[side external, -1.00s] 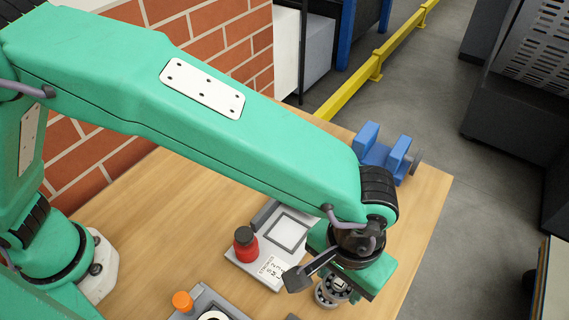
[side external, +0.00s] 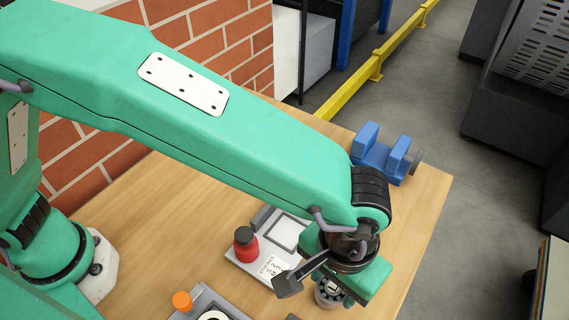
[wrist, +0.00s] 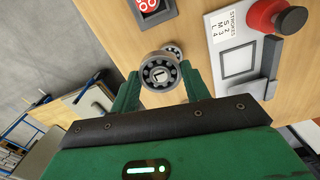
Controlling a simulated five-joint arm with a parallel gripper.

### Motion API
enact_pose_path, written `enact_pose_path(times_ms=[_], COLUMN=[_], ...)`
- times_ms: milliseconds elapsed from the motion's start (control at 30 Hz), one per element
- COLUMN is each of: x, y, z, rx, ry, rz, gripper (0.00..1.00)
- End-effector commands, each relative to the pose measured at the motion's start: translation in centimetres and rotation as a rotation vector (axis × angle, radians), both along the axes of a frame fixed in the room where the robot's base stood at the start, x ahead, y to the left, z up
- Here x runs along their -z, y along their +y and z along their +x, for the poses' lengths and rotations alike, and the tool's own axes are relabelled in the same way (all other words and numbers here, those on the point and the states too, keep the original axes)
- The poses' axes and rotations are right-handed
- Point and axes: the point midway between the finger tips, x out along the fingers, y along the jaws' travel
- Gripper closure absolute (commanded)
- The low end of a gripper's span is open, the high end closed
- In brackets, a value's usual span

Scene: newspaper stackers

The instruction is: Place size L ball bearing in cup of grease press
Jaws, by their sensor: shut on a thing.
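The size L ball bearing (wrist: 161,73), a silver ring with dark balls and an "L" on its centre, sits between the two green fingers of my gripper (wrist: 164,84) in the wrist view. My gripper is shut on it. In the side view the bearing (side external: 329,293) hangs under my gripper (side external: 343,280), partly covered by it. A grey unit with an orange knob (side external: 182,301) and a white ring (side external: 213,316) is cut off by the bottom edge. I cannot tell whether this is the grease press or where its cup is.
A light panel (side external: 247,267) with a stroke-count label and a red, dark-topped part (side external: 246,246) lies left of my gripper. A blue fixture (side external: 383,157) stands at the far table edge. Another silver round part (wrist: 173,50) shows behind the bearing. Bare wood lies between.

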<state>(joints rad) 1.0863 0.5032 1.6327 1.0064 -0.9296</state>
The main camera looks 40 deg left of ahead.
Motion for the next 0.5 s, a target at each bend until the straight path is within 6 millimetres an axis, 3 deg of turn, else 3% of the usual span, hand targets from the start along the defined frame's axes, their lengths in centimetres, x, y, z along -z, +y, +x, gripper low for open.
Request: enact_pose_path(times_ms=[167, 500], x=[-0.5, -1.4], y=[2.0, 7.9], z=[-0.1, -0.8], rx=[-0.001, -0.002], ry=[-0.001, -0.002], rz=[-0.001, -0.002], gripper=[0.80, 0.80])
